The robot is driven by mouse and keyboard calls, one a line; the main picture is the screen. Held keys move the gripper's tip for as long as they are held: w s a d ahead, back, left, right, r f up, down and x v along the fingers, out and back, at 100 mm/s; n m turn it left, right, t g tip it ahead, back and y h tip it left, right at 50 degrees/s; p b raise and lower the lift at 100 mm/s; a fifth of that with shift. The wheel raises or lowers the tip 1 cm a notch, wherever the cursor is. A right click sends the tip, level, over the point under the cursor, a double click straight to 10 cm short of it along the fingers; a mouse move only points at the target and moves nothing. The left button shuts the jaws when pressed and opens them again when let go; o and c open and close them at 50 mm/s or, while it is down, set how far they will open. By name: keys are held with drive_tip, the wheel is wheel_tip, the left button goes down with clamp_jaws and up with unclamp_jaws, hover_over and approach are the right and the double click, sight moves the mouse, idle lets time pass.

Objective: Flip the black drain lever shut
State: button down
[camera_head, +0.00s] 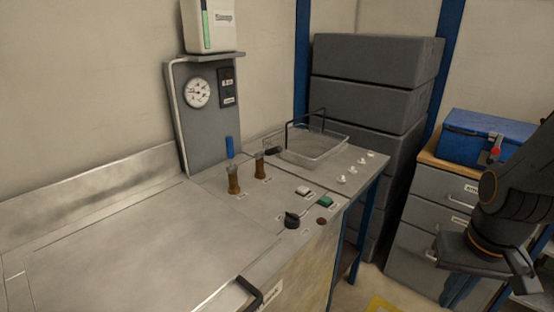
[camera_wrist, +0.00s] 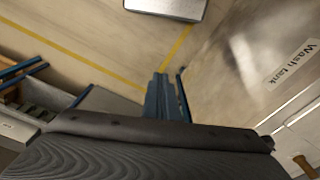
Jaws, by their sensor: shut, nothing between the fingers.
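Several black parts on the steel bench could be the drain lever, and I cannot tell which it is. A bent black handle (camera_head: 250,292) is at the bench's front edge, beside a small label. A black knob (camera_head: 292,220) sits on the bench top near the front right. A small black part (camera_head: 272,150) lies beside the clear basin. My gripper (camera_head: 458,291) hangs at the right, off the bench and apart from all of these. Its blue fingers also show in the wrist view (camera_wrist: 165,80), shut and empty. No black lever is clear in the wrist view.
The steel bench top (camera_head: 120,250) is mostly bare at the left. The clear basin (camera_head: 312,148) has a black wire handle. Grey crates (camera_head: 375,60) stand behind. A drawer cabinet (camera_head: 430,215) bears a blue box (camera_head: 480,135). A "Wash tank" label (camera_wrist: 292,63) shows in the wrist view.

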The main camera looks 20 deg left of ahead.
sight(269, 152)
drive_tip(key=w+a+n+t+y+b, duration=0.1)
drive_tip(key=w+a+n+t, duration=0.2)
drive_tip(key=w+a+n, duration=0.35)
drive_tip(key=w+a+n+t+y+b, duration=0.1)
drive_tip(key=w+a+n+t, duration=0.15)
drive_tip(key=w+n, duration=0.7)
drive_tip(key=w+a+n+t+y+b, duration=0.1)
drive_tip(key=w+a+n+t, duration=0.1)
drive_tip(key=w+a+n, duration=0.6)
drive_tip(key=w+a+r+n+y+b, duration=0.1)
drive_tip(key=a+n+y, duration=0.3)
drive_tip(key=a+n, duration=0.5)
drive_tip(key=w+a+r+n+g+y, duration=0.1)
drive_tip(key=w+a+r+n+y, duration=0.1)
drive_tip(key=a+n+y, duration=0.3)
drive_tip(key=a+n, duration=0.4)
drive_tip(key=n, duration=0.1)
drive_tip(key=shift+w+a+r+y+b, duration=0.25)
drive_tip(key=shift+w+r+y+b, duration=0.05)
drive_tip(key=shift+w+r+b, duration=0.1)
drive_tip(key=shift+a+f+g, duration=0.1)
drive_tip(key=shift+g, duration=0.15)
